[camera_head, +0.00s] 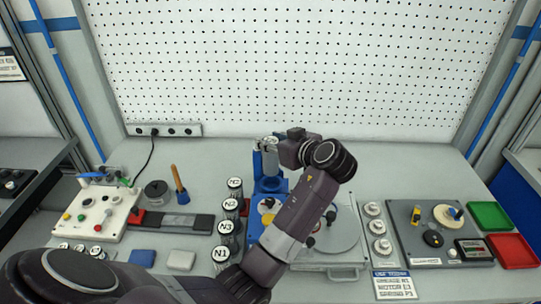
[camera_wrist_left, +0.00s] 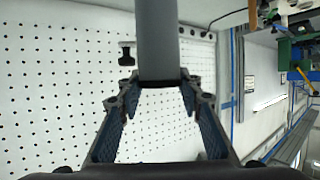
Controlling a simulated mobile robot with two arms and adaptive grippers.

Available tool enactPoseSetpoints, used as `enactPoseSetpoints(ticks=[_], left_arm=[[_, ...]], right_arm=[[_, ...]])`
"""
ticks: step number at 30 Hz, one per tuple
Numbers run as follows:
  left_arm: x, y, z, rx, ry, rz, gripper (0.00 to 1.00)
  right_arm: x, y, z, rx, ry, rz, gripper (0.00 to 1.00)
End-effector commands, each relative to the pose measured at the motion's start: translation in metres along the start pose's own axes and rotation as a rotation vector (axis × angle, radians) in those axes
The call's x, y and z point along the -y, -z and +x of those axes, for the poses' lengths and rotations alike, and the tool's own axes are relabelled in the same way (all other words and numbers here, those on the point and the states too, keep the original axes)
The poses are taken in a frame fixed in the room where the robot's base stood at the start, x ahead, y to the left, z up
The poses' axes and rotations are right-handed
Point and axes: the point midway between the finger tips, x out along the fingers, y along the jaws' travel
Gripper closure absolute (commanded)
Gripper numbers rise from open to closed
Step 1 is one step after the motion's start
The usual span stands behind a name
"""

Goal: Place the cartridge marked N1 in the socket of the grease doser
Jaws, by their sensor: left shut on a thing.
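The grease doser (camera_head: 268,187) is the blue stand at the middle of the bench. My left gripper (camera_head: 268,144) is over its top, reaching in from the right. It is shut on a grey cylinder (camera_head: 270,162), which also shows between the fingertips in the left wrist view (camera_wrist_left: 157,42). No mark on this cylinder is readable. A dark cartridge with a white top that reads N1 (camera_head: 220,255) stands nearest in a row left of the doser, partly behind my arm. The doser's socket is not clearly visible. My right gripper is not in view.
A white button box (camera_head: 103,212) is at left. A round plate (camera_head: 335,235) is right of my arm. Green (camera_head: 489,215) and red (camera_head: 513,250) trays are far right.

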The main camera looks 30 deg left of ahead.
Motion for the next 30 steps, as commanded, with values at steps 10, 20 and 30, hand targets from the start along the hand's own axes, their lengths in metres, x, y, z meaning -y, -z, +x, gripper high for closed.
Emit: enactPoseSetpoints(ticks=[10, 20, 30], left_arm=[[0.0, -0.036, 0.015, -0.001, 0.001, 0.003, 1.0], [-0.001, -0.065, 0.027, -0.001, -0.003, -0.003, 1.0], [-0.001, -0.067, 0.027, 0.0, -0.002, -0.002, 0.58]], right_arm=[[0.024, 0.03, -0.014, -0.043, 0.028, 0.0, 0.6], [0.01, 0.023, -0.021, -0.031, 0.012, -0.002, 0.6], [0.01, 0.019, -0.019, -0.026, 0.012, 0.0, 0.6]])
